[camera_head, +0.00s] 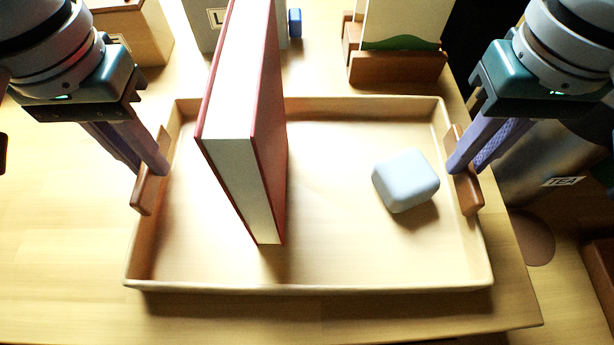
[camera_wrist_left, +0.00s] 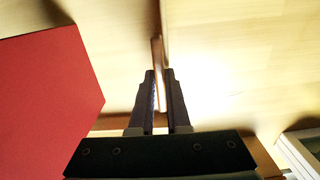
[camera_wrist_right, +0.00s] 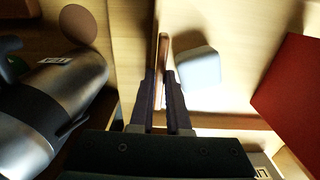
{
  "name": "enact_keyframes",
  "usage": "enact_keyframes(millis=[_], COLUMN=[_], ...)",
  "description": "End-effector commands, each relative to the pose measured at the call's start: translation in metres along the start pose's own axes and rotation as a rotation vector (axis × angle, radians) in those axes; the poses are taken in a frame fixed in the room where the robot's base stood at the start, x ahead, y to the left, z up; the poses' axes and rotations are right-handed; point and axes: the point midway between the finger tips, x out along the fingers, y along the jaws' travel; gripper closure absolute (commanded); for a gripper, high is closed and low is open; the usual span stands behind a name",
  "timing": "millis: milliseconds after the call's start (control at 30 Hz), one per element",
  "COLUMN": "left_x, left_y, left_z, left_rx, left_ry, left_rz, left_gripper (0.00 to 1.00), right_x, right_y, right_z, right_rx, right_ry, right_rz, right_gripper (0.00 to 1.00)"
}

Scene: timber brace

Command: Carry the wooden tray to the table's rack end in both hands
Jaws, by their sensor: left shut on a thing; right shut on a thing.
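The wooden tray (camera_head: 330,278) is in the middle of the head view, with a dark brown handle on each short side. A red book (camera_head: 268,120) stands upright in its left half, and a pale blue-grey block (camera_head: 406,181) with rounded edges sits in its right half. My left gripper (camera_head: 150,172) is shut on the left handle (camera_wrist_left: 157,60). My right gripper (camera_head: 462,168) is shut on the right handle (camera_wrist_right: 162,60). I cannot tell whether the tray's underside touches the table.
The wooden table (camera_head: 60,250) has free room at the left. Behind the tray stand a wooden box (camera_head: 140,30) and a brown rack (camera_head: 398,68) holding a card. A metal canister (camera_head: 545,165) with a label stands beyond the table's right edge. The tray's right side is near that edge.

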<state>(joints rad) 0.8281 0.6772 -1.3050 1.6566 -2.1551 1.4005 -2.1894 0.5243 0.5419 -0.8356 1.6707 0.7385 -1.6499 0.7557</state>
Motion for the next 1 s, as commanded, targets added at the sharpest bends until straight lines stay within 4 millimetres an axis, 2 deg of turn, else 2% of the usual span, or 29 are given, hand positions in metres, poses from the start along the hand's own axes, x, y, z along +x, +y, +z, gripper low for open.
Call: enact_keyframes(millis=[267,733,1000], left_x=[-0.006,-0.049,-0.051], left_y=[0.000,0.000,0.000], left_z=[-0.001,0.000,0.000], left_rx=[0.000,0.000,0.000], left_ry=[0.001,0.000,0.000], left_rz=[0.001,0.001,0.001], left_gripper=[1.00,1.00,1.00], right_x=[-0.006,-0.049,-0.051], right_y=[0.000,0.000,0.000], right_z=[-0.001,-0.001,-0.001], right_rx=[0.000,0.000,0.000], right_ry=[0.005,0.004,0.004], right_rz=[-0.002,-0.002,-0.001], right_gripper=[1.00,1.00,1.00])
